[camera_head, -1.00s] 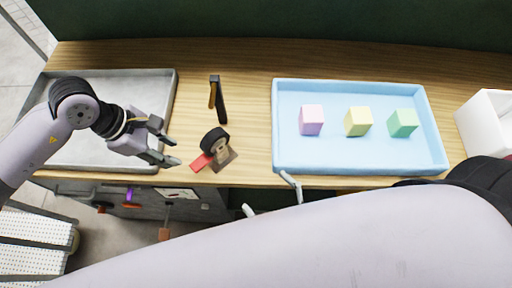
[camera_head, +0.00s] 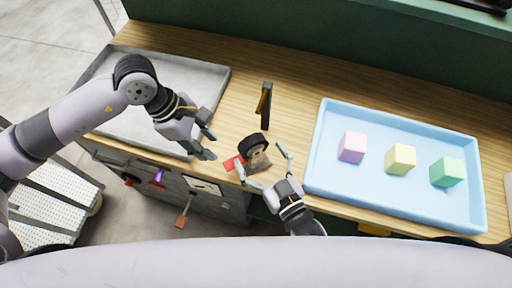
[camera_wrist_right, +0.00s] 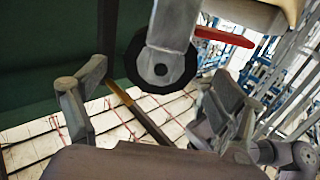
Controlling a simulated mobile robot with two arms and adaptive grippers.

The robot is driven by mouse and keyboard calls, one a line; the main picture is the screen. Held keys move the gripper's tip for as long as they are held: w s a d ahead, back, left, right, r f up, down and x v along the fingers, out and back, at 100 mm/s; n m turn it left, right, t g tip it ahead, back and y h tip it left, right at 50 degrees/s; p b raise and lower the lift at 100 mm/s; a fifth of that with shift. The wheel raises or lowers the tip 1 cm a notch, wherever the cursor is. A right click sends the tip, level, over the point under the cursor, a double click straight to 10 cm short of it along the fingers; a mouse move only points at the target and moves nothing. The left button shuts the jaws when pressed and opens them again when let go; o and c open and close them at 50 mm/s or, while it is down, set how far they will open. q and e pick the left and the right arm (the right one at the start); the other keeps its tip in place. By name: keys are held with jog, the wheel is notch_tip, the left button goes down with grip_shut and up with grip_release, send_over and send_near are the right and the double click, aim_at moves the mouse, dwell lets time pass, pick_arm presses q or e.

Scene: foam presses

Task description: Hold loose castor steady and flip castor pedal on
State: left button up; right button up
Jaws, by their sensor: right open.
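The castor (camera_head: 254,150), with a black wheel and a light fork on a brown plate, rests near the table's front edge. Its red pedal (camera_head: 231,163) sticks out to the left. My right gripper (camera_head: 262,162) is open at the castor's front, one finger on each side; I cannot tell if they touch it. In the right wrist view, the black wheel (camera_wrist_right: 158,66), grey fork (camera_wrist_right: 173,24) and red pedal (camera_wrist_right: 224,37) show between and above the open fingers. My left gripper (camera_head: 211,144) is left of the castor, apart from it, with its fingers spread and empty.
A black and orange upright tool (camera_head: 264,105) stands behind the castor. A grey metal tray (camera_head: 213,82) lies at the left under my left arm. A blue tray (camera_head: 328,120) with pink, yellow and green blocks is at the right. Wood between the trays is mostly clear.

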jog(key=shift+x, duration=1.15)
jog(key=shift+c, duration=0.4)
pick_arm(q)
jog(key=shift+c, duration=0.3)
pick_arm(e)
jog(key=c, duration=1.5)
pick_arm(q)
jog(key=shift+d+r, duration=0.1)
jog(key=shift+c, duration=0.6)
pick_arm(e)
jog(key=shift+c, duration=0.2)
pick_arm(q)
jog(key=d+r+m+y, duration=0.1)
jog(key=m, duration=0.2)
jog(key=d+r+m+y, duration=0.1)
jog(key=r+m, duration=0.1)
jog(key=m, duration=0.1)
jog(key=s+d+r+m+y, duration=0.1)
jog(key=m, duration=0.2)
jog(key=shift+r, duration=0.35)
grip_shut()
jog(key=shift+r+m+t+y, duration=0.3)
jog(key=shift+r+m+y, duration=0.2)
jog(key=shift+m, duration=0.4)
